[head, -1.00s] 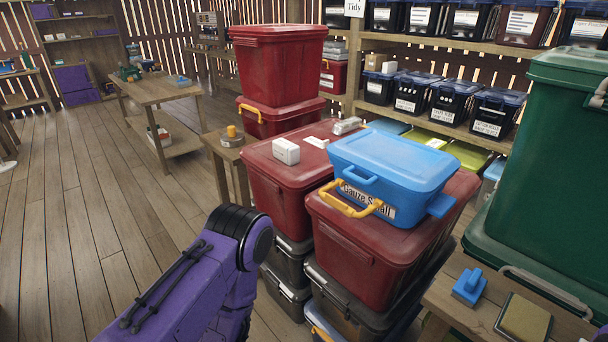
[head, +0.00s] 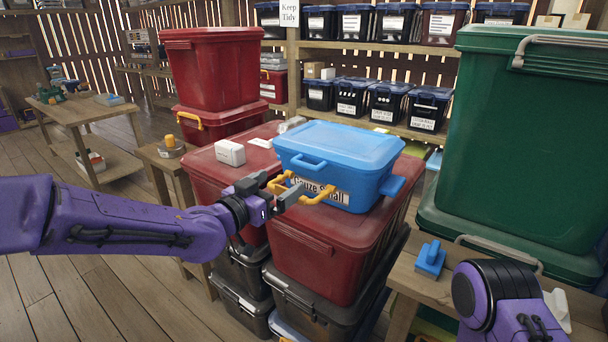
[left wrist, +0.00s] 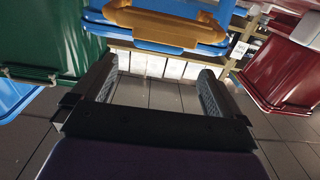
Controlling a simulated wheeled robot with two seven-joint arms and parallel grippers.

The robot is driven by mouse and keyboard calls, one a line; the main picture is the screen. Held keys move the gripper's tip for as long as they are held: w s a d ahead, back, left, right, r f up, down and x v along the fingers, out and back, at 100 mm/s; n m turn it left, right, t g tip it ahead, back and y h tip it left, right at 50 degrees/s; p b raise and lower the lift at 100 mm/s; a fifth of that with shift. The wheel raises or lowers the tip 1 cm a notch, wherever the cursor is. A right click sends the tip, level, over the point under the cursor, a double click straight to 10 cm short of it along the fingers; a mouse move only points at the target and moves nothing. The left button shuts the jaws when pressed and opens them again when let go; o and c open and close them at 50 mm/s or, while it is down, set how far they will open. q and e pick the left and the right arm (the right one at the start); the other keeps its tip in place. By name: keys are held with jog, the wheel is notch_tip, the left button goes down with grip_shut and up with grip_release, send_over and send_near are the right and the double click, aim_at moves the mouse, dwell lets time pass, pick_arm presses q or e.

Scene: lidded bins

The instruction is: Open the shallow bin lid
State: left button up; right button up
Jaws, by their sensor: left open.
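The shallow blue bin (head: 368,190) has a white label reading "Gauze Small" and sits on a red bin. Its blue lid (head: 345,145) is closed, with a blue grip on the front edge. A yellow handle (head: 318,197) sticks out at the bin's front. My left gripper (head: 275,187) is open beside the handle's left end, and the fingers overlap it in the head view. In the left wrist view the yellow handle (left wrist: 150,28) lies just beyond the open fingers (left wrist: 156,76), with nothing between them. My right arm shows at the lower right, its gripper out of view.
The red bin (head: 330,250) stands on dark bins. A white box (head: 230,153) sits on the neighbouring red bin (head: 205,180). A large green bin (head: 535,150) rises at the right. A blue item (head: 430,258) lies on a wooden table (head: 408,280). Open floor is at the left.

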aim_at(302, 167)
pick_arm(q)
jog(key=p+x, duration=0.1)
jog(key=x, duration=0.2)
jog(key=p+x, duration=0.1)
jog(key=x, duration=0.5)
jog(key=shift+w+d+r+p, duration=0.2)
jog(key=shift+r+p, duration=0.05)
jog(key=shift+p, duration=0.15)
jog(key=shift+w+d+f, duration=0.1)
jog(key=shift+w+d, duration=0.25)
jog(key=shift+w, duration=0.2)
